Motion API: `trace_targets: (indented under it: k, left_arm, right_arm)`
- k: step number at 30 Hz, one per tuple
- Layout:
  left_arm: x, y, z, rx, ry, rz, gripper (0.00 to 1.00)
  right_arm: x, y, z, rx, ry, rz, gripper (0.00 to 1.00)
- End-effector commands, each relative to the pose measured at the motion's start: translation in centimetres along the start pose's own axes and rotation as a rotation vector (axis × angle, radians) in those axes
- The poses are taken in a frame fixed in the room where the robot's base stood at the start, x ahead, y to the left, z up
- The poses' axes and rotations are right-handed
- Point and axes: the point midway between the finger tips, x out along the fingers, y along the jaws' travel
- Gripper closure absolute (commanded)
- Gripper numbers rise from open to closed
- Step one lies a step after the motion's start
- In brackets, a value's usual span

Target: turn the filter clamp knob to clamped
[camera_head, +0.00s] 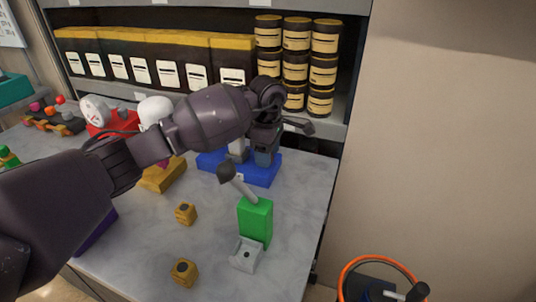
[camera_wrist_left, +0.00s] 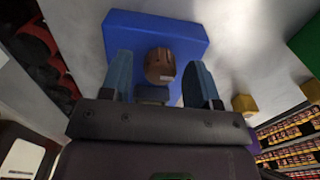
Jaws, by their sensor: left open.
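A blue base (camera_head: 262,177) stands near the back of the grey bench, and it also fills the top of the left wrist view (camera_wrist_left: 128,24). A rounded brown knob (camera_wrist_left: 158,62) with a small pale mark sits on this base. It looks like the filter clamp knob, but I cannot read its setting. My left gripper (camera_head: 262,157) points down over the base. In the left wrist view its two blue-grey fingers stand open, one on each side of the knob, with visible gaps. In the head view the gripper hides most of the knob. My right gripper is not in view.
A green block (camera_head: 256,222) with a slanted grey lever stands in front of the base. Small yellow blocks (camera_head: 185,213) lie on the bench. A red device (camera_head: 108,122) is behind my arm. A shelf of black-and-yellow cans (camera_head: 297,65) closes off the back.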

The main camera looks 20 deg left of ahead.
Motion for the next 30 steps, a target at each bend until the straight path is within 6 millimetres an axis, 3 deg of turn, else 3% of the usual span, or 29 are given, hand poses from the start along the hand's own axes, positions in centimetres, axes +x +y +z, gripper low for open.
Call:
trace_targets:
  k: [12,21,30]
  left_arm:
    - [0.58,0.0,-0.03,0.0,0.001,0.001,0.46]
    - [0.57,-0.01,-0.02,0.0,0.001,0.001,0.92]
    - [0.45,-0.02,-0.05,-0.032,0.002,0.001,0.94]
  right_arm:
    - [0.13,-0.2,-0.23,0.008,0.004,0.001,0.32]
    - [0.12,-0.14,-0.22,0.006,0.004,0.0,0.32]
    - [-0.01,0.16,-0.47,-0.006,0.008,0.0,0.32]
